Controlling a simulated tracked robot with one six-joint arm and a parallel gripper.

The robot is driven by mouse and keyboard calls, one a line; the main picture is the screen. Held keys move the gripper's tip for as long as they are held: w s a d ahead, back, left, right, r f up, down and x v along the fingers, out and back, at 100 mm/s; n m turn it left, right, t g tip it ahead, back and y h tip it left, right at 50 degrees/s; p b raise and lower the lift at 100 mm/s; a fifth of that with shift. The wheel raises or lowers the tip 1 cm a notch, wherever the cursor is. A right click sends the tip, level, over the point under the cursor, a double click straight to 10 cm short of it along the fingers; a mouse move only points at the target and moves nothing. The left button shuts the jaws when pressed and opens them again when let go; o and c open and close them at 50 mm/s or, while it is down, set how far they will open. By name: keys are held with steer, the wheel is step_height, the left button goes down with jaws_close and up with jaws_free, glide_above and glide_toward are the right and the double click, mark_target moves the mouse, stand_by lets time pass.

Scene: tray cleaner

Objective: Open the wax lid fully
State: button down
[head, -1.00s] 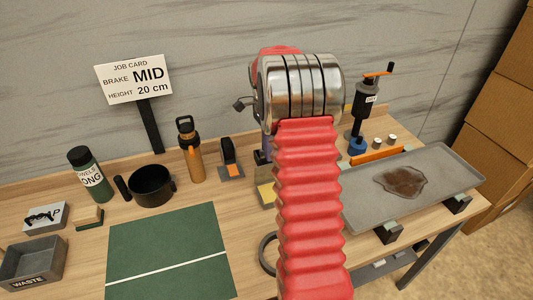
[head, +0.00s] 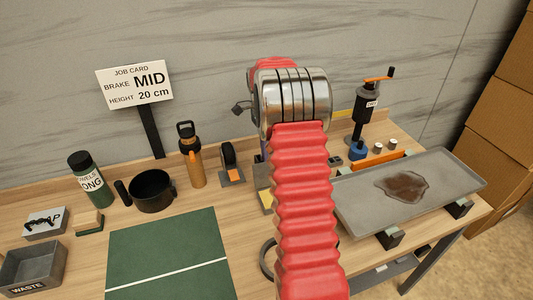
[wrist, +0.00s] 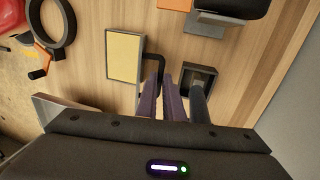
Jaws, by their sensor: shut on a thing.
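A yellow rectangular panel in a dark grey frame (wrist: 124,54), which looks like the wax box or its lid, lies left of centre in the wrist view. A black bent handle (wrist: 158,62) stands at its right side. My gripper (wrist: 167,84) has its purple fingers close together around the end of this handle, and they partly hide the grip. In the head view a sliver of the yellow panel (head: 265,199) shows left of my red arm. My arm hides my fingers there, and I cannot tell how far the lid is open.
A small dark open-topped holder (wrist: 200,73) is just right of my fingers. In the head view a grey tray with a brown stain (head: 440,172) lies to the right, and a black tool with an orange crank (head: 368,105) stands behind it. A green mat (head: 170,250) lies left.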

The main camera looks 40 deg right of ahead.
steer(key=c, duration=1.9)
jaws_free()
steer(key=shift+w+d+f, duration=0.1)
steer(key=shift+w+f, duration=0.05)
steer(key=shift+w, duration=0.2)
steer(key=shift+r, duration=0.2)
steer(key=a+v, duration=0.1)
steer(key=v, duration=1.2)
steer(key=shift+d+r, duration=0.2)
steer(key=shift+d, duration=0.25)
